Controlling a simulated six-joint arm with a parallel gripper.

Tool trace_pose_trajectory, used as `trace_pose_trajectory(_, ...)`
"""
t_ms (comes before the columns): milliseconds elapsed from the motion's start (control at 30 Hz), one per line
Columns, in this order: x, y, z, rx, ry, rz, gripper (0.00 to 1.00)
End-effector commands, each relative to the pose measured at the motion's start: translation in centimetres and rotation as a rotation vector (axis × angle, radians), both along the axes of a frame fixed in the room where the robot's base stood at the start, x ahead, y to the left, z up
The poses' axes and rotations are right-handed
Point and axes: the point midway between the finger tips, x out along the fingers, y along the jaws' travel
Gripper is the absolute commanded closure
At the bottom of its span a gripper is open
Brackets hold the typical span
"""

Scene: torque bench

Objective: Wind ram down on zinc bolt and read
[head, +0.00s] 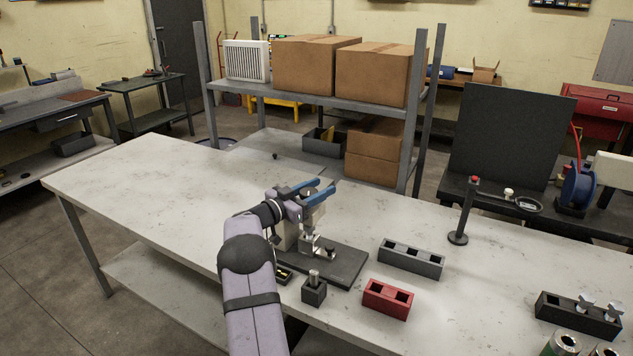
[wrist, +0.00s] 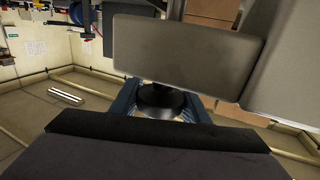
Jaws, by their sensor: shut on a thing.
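The bench press has a beige-grey body (head: 287,236), a dark base plate (head: 345,270) and silver metal parts (head: 309,244) at its front. My gripper (head: 308,191) is at the top of the press. Its blue fingers are shut on a black round knob (wrist: 160,100), seen between them in the wrist view. A broad grey plate-like part (wrist: 187,57) lies beyond the knob. A small silver piece (head: 315,276) stands upright in a dark block (head: 314,292) in front of the press. I cannot tell which metal piece is the zinc bolt. No reading is legible.
A grey slotted holder (head: 411,258) and a red slotted holder (head: 387,298) sit right of the press. A black post with a red top (head: 459,220) stands farther right. A dark holder with silver pieces (head: 577,318) is at the right edge. The left of the bench (head: 150,180) is clear.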

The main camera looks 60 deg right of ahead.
Motion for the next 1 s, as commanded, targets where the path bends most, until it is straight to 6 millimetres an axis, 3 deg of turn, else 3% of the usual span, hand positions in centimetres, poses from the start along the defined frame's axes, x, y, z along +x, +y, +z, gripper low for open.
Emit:
trace_pose_trajectory(400,-0.53,0.17,0.30,-0.007,-0.002,-0.152,0.81)
trace_pose_trajectory(1000,-0.76,0.22,0.48,-0.010,-0.003,-0.193,0.81)
